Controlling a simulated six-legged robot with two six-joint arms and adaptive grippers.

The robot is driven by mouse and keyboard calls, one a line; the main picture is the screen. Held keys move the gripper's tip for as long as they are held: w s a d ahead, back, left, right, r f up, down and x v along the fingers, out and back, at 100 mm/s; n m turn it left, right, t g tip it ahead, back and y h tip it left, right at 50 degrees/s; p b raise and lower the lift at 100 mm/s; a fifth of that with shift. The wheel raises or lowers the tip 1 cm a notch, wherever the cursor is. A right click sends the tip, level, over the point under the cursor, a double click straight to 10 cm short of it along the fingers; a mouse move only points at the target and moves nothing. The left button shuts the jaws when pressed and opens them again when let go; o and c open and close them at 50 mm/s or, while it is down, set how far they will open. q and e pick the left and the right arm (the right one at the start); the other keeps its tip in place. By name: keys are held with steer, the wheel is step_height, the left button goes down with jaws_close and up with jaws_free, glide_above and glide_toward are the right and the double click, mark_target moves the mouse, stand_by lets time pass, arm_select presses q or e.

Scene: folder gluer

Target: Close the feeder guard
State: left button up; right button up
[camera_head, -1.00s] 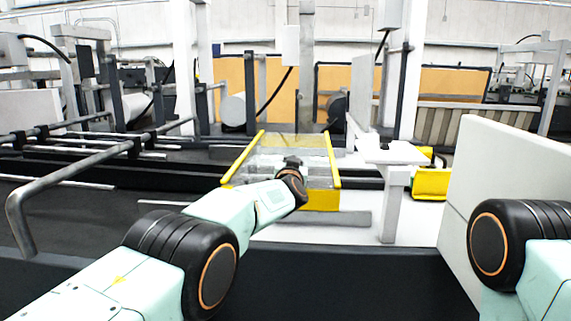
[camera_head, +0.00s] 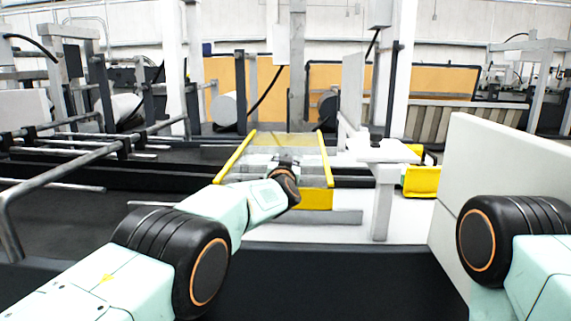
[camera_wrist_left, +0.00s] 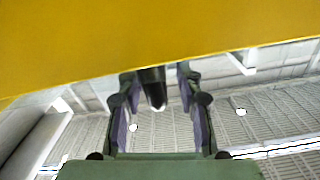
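The feeder guard (camera_head: 322,150) is a clear panel with yellow side bars and a yellow front strip, standing tilted over the feeder at mid-picture in the head view. My left arm reaches to it from the front, and my left gripper (camera_wrist_left: 157,78) lies in front of the panel, mostly hidden behind its own wrist in the head view. In the left wrist view its two fingers are apart with no object clearly gripped; a broad yellow surface (camera_wrist_left: 130,35) covers their tips. I cannot tell whether they touch it. My right gripper is out of view.
A white pedestal (camera_head: 384,152) stands right of the guard, with a yellow block (camera_head: 421,182) behind it. A large pale panel (camera_head: 500,165) stands at the right near my right arm. Metal rails (camera_head: 60,167) run along the left. A dark machine edge (camera_head: 330,280) crosses the front.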

arm_select(q)
step_height(320, 180, up, 8)
steer(key=shift+r, duration=0.95)
steer(key=shift+r, duration=0.1)
steer(key=shift+c, duration=0.2)
